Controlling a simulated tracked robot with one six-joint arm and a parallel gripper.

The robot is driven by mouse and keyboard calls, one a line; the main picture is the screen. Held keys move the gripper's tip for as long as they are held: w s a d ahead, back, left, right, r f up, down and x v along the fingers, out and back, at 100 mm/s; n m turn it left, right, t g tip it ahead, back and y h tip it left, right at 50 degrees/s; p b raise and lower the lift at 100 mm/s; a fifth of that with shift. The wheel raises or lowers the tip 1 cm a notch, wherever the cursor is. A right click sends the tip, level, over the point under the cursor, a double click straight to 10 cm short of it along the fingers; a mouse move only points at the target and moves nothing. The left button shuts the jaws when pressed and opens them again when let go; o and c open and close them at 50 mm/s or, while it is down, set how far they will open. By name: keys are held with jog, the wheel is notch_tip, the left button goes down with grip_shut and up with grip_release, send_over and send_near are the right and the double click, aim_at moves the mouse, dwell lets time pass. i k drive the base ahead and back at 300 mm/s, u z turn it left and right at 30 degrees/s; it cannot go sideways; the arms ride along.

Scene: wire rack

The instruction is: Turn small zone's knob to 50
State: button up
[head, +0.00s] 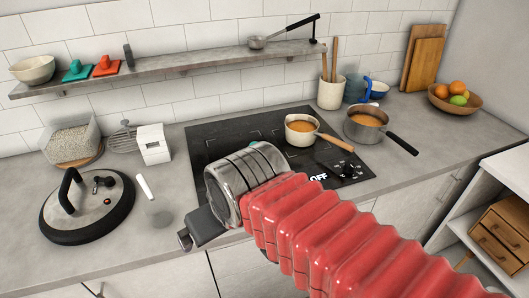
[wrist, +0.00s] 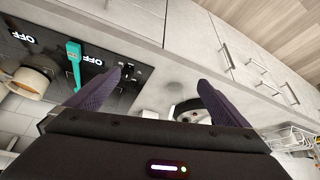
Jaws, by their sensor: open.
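The black cooktop (head: 225,127) is set in the counter, with one dark knob (head: 346,169) and a white OFF readout (head: 318,178) at its front right. In the wrist view, two OFF readouts show on the cooktop (wrist: 52,58), at left (wrist: 22,38) and nearer the fingers (wrist: 92,60). A dark knob (wrist: 130,72) sits beside the second readout, close to the left fingertip. My gripper (wrist: 160,88) is open and empty, its purple fingers wide apart. In the head view, my arm hides the gripper and this knob. No zone name can be read.
A white pan (head: 300,135) stands on the cooktop, with a steel pan (head: 362,128) at its right. A teal utensil (wrist: 75,62) lies near the readouts. A black-rimmed lid (head: 88,208) lies on the counter, left of the arm.

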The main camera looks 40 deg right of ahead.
aim_at(349, 166)
jog(key=u, duration=0.05)
jog(key=k, duration=0.5)
jog(key=z, duration=1.1)
jog(key=i, duration=0.3)
jog(key=z, duration=0.55)
